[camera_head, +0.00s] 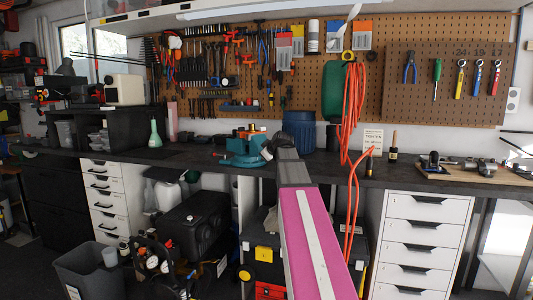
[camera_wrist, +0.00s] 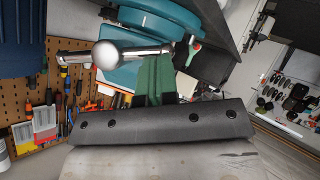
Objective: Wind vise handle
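The teal vise (camera_head: 243,150) stands on the dark workbench, left of my gripper (camera_head: 283,140) in the head view. In the wrist view, part of its teal body (camera_wrist: 160,18) fills the top. Its chrome handle (camera_wrist: 75,57) runs sideways below that body, with a bright round knob (camera_wrist: 105,55) in front. My gripper (camera_wrist: 157,76), with dark green fingers, rises from its black body to the right part of the handle. The fingers overlap the handle's right part in this view. I cannot tell whether they touch or grip it. In the head view, my fingers are too small to make out.
A blue bin (camera_head: 299,131) stands right of my gripper on the bench. Orange hose (camera_head: 352,110) hangs further right. A tray with metal parts (camera_head: 470,168) lies at the far right. The pegboard (camera_head: 300,82) holds tools behind. White drawers (camera_head: 425,240) stand below.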

